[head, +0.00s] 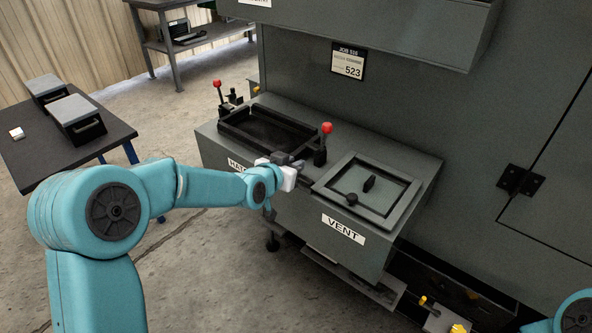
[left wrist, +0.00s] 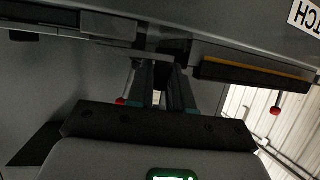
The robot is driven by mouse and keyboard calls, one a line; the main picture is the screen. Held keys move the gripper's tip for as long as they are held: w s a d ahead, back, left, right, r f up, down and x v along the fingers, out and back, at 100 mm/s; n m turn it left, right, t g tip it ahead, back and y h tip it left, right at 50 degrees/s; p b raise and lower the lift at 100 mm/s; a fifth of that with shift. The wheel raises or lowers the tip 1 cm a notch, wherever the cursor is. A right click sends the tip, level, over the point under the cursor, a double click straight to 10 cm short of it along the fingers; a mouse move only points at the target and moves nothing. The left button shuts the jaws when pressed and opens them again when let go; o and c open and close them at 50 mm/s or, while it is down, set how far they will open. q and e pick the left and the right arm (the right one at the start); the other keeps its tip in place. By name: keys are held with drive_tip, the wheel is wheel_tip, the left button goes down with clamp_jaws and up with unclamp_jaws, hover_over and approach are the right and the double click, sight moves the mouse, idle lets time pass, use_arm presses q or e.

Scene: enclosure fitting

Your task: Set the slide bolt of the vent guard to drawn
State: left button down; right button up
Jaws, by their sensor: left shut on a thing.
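The vent guard (head: 341,174) is a grey framed panel on the unit labelled VENT in the head view. It has a dark upright handle (head: 369,184) in its middle and a round dark knob (head: 351,198) near its front edge. My left gripper (head: 294,163) is at the gap between the vent guard and the black hatch frame. In the left wrist view its fingers (left wrist: 168,75) are close together on a small dark part, which they mostly hide. I cannot tell whether that part is the slide bolt, nor how the bolt stands. My right gripper is out of view.
The black hatch frame (head: 228,134) lies left of the vent guard. Red-knobbed levers stand at its back left (head: 217,84) and right (head: 326,128). A cabinet wall (head: 420,100) rises behind. A dark table (head: 110,128) with two boxes stands at the left.

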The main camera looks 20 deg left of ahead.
use_arm(q)
drive_tip(key=shift+w+a+r, duration=0.1)
drive_tip(key=shift+a+r, duration=0.05)
drive_tip(key=shift+a, duration=0.1)
drive_tip(key=c, duration=1.4)
unclamp_jaws()
drive_tip(key=shift+a, duration=0.1)
drive_tip(key=shift+c, duration=0.2)
drive_tip(key=o, duration=0.3)
drive_tip(key=shift+o, duration=0.2)
drive_tip(key=shift+w+f, duration=0.15)
drive_tip(key=shift+f, duration=0.05)
drive_tip(key=shift+s+r, duration=0.15)
drive_tip(key=shift+s, duration=0.1)
drive_tip(key=shift+s+r, duration=0.1)
drive_tip(key=shift+s, duration=0.25)
drive_tip(key=v, duration=1.5)
drive_tip(key=shift+s, duration=0.2)
drive_tip(key=shift+r, duration=0.15)
